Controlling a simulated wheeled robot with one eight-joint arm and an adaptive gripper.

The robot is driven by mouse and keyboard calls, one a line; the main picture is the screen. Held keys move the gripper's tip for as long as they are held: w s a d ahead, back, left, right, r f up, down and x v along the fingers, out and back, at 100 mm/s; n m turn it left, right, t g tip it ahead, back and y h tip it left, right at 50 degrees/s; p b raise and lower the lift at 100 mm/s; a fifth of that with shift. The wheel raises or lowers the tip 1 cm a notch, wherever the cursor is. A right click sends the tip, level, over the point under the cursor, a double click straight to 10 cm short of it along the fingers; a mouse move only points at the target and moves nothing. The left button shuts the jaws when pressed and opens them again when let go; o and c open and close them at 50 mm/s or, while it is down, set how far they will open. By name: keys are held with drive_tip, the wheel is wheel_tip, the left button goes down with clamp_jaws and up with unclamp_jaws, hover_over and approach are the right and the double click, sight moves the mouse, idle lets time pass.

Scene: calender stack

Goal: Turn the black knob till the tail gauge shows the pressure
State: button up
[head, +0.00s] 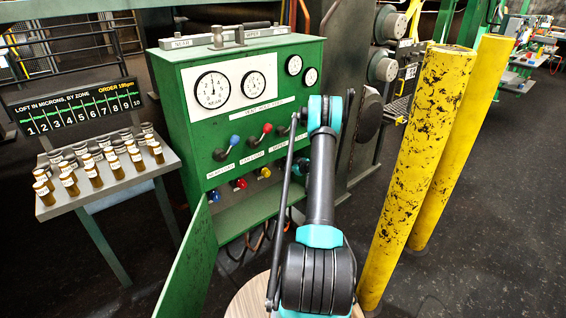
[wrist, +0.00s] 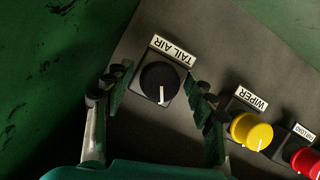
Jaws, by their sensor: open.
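The black knob (wrist: 159,82), labelled TAIL AIR, sits on a grey panel in the wrist view. Its white line points down in the picture. My gripper (wrist: 161,90) is open, with one finger on each side of the knob and a visible gap to both. In the head view my arm hides the gripper and the black knob. The green cabinet (head: 165,95) carries two large white dials, one (head: 212,90) marked NEAR and another (head: 254,85) to its right, and two small dials (head: 293,65) (head: 310,76). I cannot tell which is the tail gauge or read its needle.
A yellow knob (wrist: 251,131) labelled WIPER and a red knob (wrist: 306,162) lie right of my gripper. Levers with coloured balls (head: 235,140) stick out above. The cabinet's open green door (head: 190,265) stands at the left. Yellow posts (head: 425,165) stand at the right.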

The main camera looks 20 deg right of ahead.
drive_tip(key=shift+w, duration=0.1)
drive_tip(key=shift+c, duration=0.2)
drive_tip(key=c, duration=1.1)
drive_tip(key=shift+a+m, duration=0.1)
drive_tip(key=shift+m, duration=0.2)
drive_tip(key=o, duration=1.1)
drive_tip(key=shift+o, duration=0.2)
drive_tip(key=v, duration=1.2)
